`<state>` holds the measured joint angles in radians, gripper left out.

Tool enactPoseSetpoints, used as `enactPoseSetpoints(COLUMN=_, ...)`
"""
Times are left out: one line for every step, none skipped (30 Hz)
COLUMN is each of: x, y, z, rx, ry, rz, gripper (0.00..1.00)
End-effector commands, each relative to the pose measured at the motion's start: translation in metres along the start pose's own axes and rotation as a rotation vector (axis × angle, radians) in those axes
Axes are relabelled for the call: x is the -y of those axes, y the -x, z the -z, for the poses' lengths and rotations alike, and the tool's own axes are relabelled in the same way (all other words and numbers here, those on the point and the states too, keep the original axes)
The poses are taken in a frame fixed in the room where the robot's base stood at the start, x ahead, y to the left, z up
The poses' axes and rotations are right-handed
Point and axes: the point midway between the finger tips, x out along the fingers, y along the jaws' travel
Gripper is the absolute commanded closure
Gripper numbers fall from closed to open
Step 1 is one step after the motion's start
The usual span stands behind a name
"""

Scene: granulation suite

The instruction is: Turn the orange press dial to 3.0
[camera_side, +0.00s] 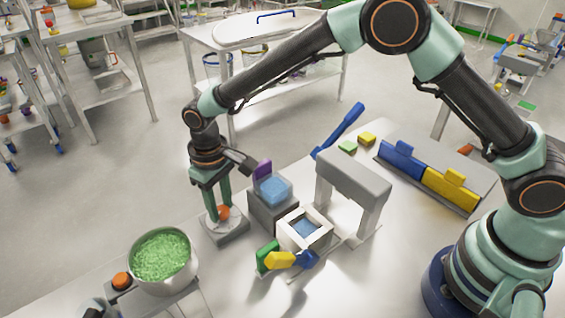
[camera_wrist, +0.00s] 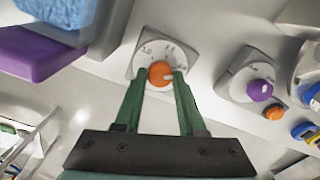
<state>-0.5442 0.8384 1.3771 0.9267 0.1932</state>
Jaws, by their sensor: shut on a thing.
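The orange press dial (camera_side: 223,212) stands on a grey base with a pale round face, near the table's edge in the side view. My gripper (camera_side: 219,204) points down over it, its green fingers closed around the knob. In the wrist view the orange dial (camera_wrist: 158,72) sits between the two fingertips of my gripper (camera_wrist: 161,78), one on each side. A white pointer mark on the knob points right. Small numbers ring the face (camera_wrist: 146,50), too blurred to read surely; the fingers hide its near part.
A purple dial (camera_wrist: 259,90) with an orange button (camera_wrist: 274,113) stands to the right in the wrist view. A grey block with a blue-topped container (camera_side: 272,190), a grey press frame (camera_side: 352,175) and a pot of green granules (camera_side: 160,257) stand close to my gripper.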

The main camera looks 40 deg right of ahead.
Motion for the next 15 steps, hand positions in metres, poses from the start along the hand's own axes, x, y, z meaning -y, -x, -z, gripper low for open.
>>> enactPoseSetpoints(x=0.0004, y=0.0011, z=0.0009, rx=-0.003, ry=-0.001, rz=0.001, gripper=1.00)
enactPoseSetpoints(x=0.0004, y=0.0011, z=0.0009, rx=-0.003, ry=-0.001, rz=0.001, gripper=1.00)
enactPoseSetpoints(x=0.0004, y=0.0011, z=0.0009, rx=-0.003, ry=-0.001, rz=0.001, gripper=1.00)
enactPoseSetpoints(x=0.0004, y=0.0011, z=0.0009, rx=-0.003, ry=-0.001, rz=0.001, gripper=1.00)
enactPoseSetpoints(x=0.0004, y=0.0011, z=0.0010, rx=-0.003, ry=-0.001, rz=0.001, gripper=1.00)
enactPoseSetpoints(x=0.0004, y=0.0011, z=0.0009, rx=-0.003, ry=-0.001, rz=0.001, gripper=0.45)
enactPoseSetpoints(x=0.0004, y=0.0011, z=0.0009, rx=-0.003, ry=-0.001, rz=0.001, gripper=0.34)
enactPoseSetpoints(x=0.0003, y=0.0010, z=0.0009, rx=-0.003, ry=0.000, rz=0.001, gripper=0.31)
enactPoseSetpoints(x=0.0003, y=0.0009, z=0.0008, rx=-0.003, ry=0.000, rz=0.001, gripper=0.31)
enactPoseSetpoints(x=0.0003, y=0.0009, z=0.0007, rx=-0.003, ry=0.000, rz=0.001, gripper=0.31)
enactPoseSetpoints(x=0.0002, y=0.0008, z=0.0006, rx=-0.002, ry=0.000, rz=0.000, gripper=0.31)
enactPoseSetpoints(x=0.0002, y=0.0007, z=0.0006, rx=-0.002, ry=0.000, rz=0.000, gripper=0.31)
enactPoseSetpoints(x=0.0002, y=0.0006, z=0.0005, rx=-0.002, ry=0.000, rz=0.000, gripper=0.31)
enactPoseSetpoints(x=0.0002, y=0.0005, z=0.0005, rx=-0.002, ry=0.000, rz=0.000, gripper=0.31)
enactPoseSetpoints(x=0.0001, y=0.0005, z=0.0004, rx=-0.002, ry=0.000, rz=0.000, gripper=0.31)
